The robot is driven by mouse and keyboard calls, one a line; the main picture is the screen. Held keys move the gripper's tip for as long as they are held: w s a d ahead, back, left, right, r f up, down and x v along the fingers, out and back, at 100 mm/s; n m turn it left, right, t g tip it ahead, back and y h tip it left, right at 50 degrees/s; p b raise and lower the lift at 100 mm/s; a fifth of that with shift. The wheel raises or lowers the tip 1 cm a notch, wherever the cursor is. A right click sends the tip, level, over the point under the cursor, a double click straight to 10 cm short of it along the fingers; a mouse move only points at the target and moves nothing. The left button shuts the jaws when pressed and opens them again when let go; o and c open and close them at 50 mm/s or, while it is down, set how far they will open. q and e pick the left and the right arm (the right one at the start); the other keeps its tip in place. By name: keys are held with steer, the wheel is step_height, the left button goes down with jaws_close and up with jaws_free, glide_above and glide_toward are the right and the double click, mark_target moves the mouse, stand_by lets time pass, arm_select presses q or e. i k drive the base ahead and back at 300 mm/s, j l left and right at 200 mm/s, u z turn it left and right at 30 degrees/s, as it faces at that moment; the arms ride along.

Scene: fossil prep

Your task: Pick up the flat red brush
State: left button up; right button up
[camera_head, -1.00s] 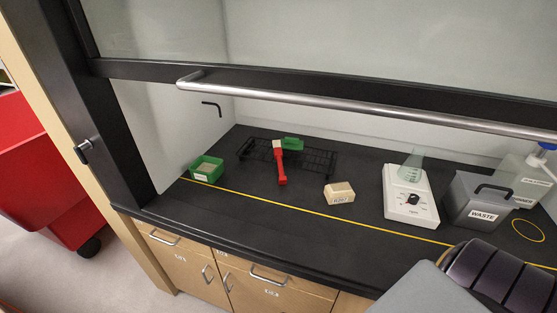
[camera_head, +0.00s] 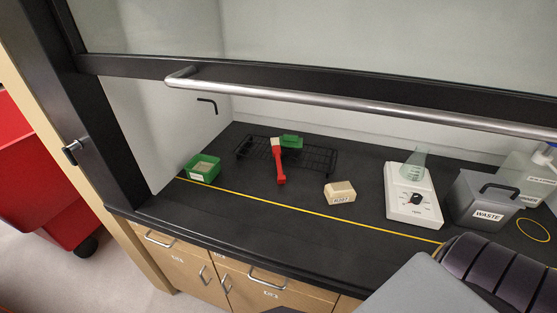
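The flat red brush (camera_head: 280,168) lies on the black wire rack (camera_head: 310,158) toward the back of the fume hood. Its pale bristle end points to the back and its red handle points to the front, reaching past the rack's front edge. A green object (camera_head: 291,141) sits just behind and right of the bristles. Neither of my grippers is in view. Only a part of my own body shows at the lower right.
A green box (camera_head: 203,169) stands left, a beige block (camera_head: 340,192) front of centre. A white stirrer plate (camera_head: 413,197) with a flask (camera_head: 414,163) and a grey waste bin (camera_head: 483,200) stand right. The raised sash with its steel handle bar (camera_head: 350,109) crosses above the bench.

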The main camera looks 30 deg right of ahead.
mark_target(276, 149)
steer(key=j+z, duration=0.8)
steer(key=z, duration=0.2)
steer(key=j+z, duration=0.2)
steer(key=z, duration=0.2)
steer(key=j+z, duration=0.2)
steer(key=z, duration=0.2)
steer(key=j+z, duration=0.2)
steer(key=z, duration=0.2)
steer(key=j+z, duration=0.3)
steer(key=j, duration=0.15)
steer(key=j+z, duration=0.3)
steer(key=j, duration=0.15)
steer(key=j+u, duration=0.3)
steer(key=i+j+u, duration=0.1)
steer(key=u, duration=0.2)
